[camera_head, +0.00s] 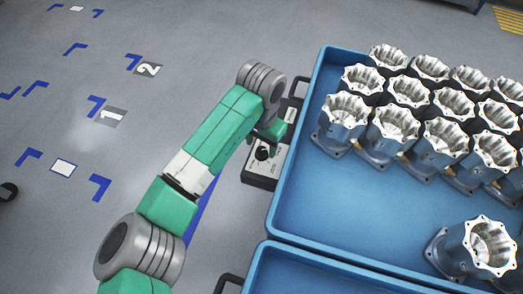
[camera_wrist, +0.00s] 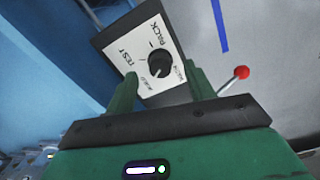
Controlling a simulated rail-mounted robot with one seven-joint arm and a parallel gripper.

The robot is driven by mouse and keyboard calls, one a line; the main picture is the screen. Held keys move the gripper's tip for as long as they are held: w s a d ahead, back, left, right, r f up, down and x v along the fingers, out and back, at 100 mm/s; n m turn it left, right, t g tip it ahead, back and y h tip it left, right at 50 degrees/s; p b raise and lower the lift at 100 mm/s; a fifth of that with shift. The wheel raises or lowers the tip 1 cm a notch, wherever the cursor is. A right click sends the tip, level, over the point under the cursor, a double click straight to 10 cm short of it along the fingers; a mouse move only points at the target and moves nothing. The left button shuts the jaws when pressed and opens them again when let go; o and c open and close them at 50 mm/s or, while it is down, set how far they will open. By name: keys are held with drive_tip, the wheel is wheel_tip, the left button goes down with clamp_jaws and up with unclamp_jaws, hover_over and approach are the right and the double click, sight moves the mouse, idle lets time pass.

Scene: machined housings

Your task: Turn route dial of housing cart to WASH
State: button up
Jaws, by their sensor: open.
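The route dial (camera_wrist: 160,63) is a round black knob on a pale label plate of a dark control box (camera_wrist: 118,37). In the wrist view, TEST reads at its left and PACK at its upper right; two smaller labels below are too blurred to read surely. I cannot tell which label the knob points at. My gripper (camera_wrist: 159,74) is open, its green fingers on either side of the knob in the picture; I cannot tell whether they touch it. In the head view the box (camera_head: 262,180) is beside the blue housing cart (camera_head: 330,195), and my arm partly covers it.
A red ball-ended lever (camera_wrist: 241,72) stands right of my gripper in the wrist view. Several metal housings (camera_head: 395,125) stand on the cart, with one apart (camera_head: 475,250) at lower right. A second blue cart (camera_head: 300,270) adjoins below. Floor at left is open, with blue markings.

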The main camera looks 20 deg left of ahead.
sight(262, 153)
wheel_tip(262, 153, down, 3)
drive_tip(key=shift+r+b, duration=0.15)
drive_tip(key=shift+b, duration=0.2)
drive_tip(key=c, duration=1)
drive_tip(key=shift+o, duration=0.2)
drive_tip(key=r+n+p, duration=0.1)
drive_tip(key=p, duration=0.5)
drive_tip(key=shift+d+r+p, duration=0.15)
drive_tip(key=shift+p, duration=0.2)
drive_tip(key=p, duration=0.2)
drive_tip(key=shift+r+n+p, duration=0.1)
drive_tip(key=shift+n+p, duration=0.2)
drive_tip(key=shift+p, duration=0.05)
drive_tip(key=n+p, duration=0.1)
drive_tip(key=p, duration=0.2)
drive_tip(key=shift+f+p, duration=0.2)
drive_tip(key=shift+p, duration=0.15)
drive_tip(key=shift+f+n+p, duration=0.2)
drive_tip(key=shift+n+p, duration=0.7)
drive_tip(key=shift+p, duration=0.25)
drive_tip(key=shift+f+n+p, duration=0.15)
drive_tip(key=shift+n+p, duration=0.4)
drive_tip(key=shift+n, duration=0.35)
drive_tip(key=n+p, duration=0.1)
drive_tip(key=n, duration=0.1)
drive_tip(key=n+p, duration=0.1)
drive_tip(key=n, duration=0.2)
drive_tip(key=shift+f+n, duration=0.2)
drive_tip(key=shift+n, duration=0.1)
